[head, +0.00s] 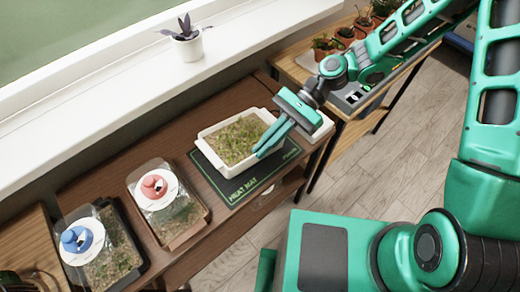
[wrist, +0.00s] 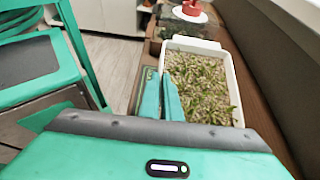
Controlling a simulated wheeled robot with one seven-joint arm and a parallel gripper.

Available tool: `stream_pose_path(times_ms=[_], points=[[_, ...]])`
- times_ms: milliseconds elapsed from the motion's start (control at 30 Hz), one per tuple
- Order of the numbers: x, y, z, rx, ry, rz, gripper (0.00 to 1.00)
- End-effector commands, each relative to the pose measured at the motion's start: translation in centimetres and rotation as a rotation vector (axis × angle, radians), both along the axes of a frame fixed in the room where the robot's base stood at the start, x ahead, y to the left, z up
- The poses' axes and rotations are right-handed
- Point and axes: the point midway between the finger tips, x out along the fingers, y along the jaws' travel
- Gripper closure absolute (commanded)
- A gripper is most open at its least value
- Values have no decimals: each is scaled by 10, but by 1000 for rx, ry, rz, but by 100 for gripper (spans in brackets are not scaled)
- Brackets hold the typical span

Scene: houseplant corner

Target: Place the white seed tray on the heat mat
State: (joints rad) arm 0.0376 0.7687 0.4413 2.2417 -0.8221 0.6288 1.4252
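The white seed tray (head: 211,151), filled with soil and small green sprouts, is over the dark heat mat (head: 236,189) on the wooden bench. It looks level and within the mat's outline; I cannot tell whether its underside touches. My gripper (head: 262,152) reaches down at the tray's front right wall. In the wrist view the two teal fingers (wrist: 160,78) are close together at the tray's left wall, one outside and one inside, shut on the wall. The white tray's rim (wrist: 233,85) also shows there. The part of the wall between the fingers is hidden.
Two covered trays stand to the left, one with a red knob (head: 153,184), one with a blue knob (head: 76,239). A small potted plant (head: 187,42) is on the white windowsill (head: 105,98). Several terracotta pots (head: 345,34) stand on the back right table.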

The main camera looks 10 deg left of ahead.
Motion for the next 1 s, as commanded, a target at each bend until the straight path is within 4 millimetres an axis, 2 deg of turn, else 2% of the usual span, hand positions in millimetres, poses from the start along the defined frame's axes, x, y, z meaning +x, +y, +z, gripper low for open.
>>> stream_pose_path(times_ms=[133,367,567,600,667,1000], points=[[0,0,-10,3,3,1,100],[0,0,-38,0,2,0,100],[0,0,-40,0,0,0,100],[0,0,-41,-2,0,-1,89],[0,0,-41,-2,0,-1,78],[2,-1,-39,0,0,0,78]])
